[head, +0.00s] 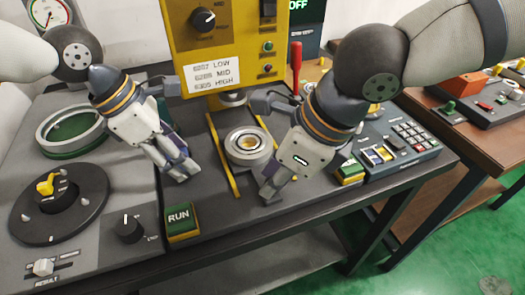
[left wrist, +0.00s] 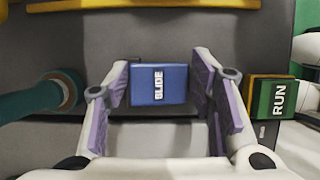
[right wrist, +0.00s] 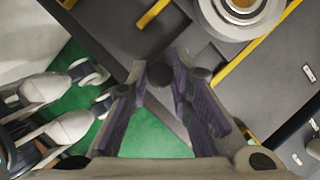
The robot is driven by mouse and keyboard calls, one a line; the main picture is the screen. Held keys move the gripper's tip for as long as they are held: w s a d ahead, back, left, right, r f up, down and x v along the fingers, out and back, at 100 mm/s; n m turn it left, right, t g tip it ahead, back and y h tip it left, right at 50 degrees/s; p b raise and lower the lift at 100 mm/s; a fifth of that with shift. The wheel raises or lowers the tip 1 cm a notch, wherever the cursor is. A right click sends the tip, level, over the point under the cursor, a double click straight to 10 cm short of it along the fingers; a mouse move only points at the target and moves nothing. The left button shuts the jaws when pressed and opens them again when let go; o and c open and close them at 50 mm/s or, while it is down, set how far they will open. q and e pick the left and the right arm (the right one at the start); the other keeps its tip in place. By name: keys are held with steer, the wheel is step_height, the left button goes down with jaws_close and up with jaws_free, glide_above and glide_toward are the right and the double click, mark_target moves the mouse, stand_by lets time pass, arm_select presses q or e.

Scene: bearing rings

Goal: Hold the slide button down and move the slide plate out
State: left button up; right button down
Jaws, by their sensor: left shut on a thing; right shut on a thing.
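The blue slide button (left wrist: 159,84) lies between the fingers of my left gripper (left wrist: 160,100), which is shut on it. In the head view my left gripper (head: 180,172) points down at the console and hides the button. The dark slide plate (right wrist: 190,38) lies between yellow rails and carries a metal bearing ring (head: 249,146). My right gripper (head: 270,190) is at the plate's front end. In the right wrist view its fingers (right wrist: 160,95) close on a small dark round knob (right wrist: 160,74). The head view hides this knob.
A yellow press (head: 222,45) stands behind the plate. A green RUN button (head: 182,221) is in front, near my left gripper. A keypad panel (head: 400,145) is to the right. The table's front edge is close to my right gripper.

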arm_select(q)
steer(key=shift+s+a+f, duration=0.1)
steer(key=shift+f, duration=0.1)
arm_select(e)
steer(key=shift+s+d, duration=0.25)
steer(key=shift+s, duration=0.6)
steer(key=shift+s+d, duration=0.25)
steer(key=shift+s, duration=0.55)
steer(key=shift+s+d, duration=0.25)
steer(key=shift+s, duration=0.6)
steer(key=c, duration=1.5)
jaws_free()
steer(key=shift+s, duration=0.1)
steer(key=shift+o, duration=0.2)
arm_select(q)
steer(key=shift+r, duration=0.1)
steer(key=o, duration=1.2)
steer(key=shift+r, duration=0.1)
arm_select(e)
steer(key=v, duration=1.2)
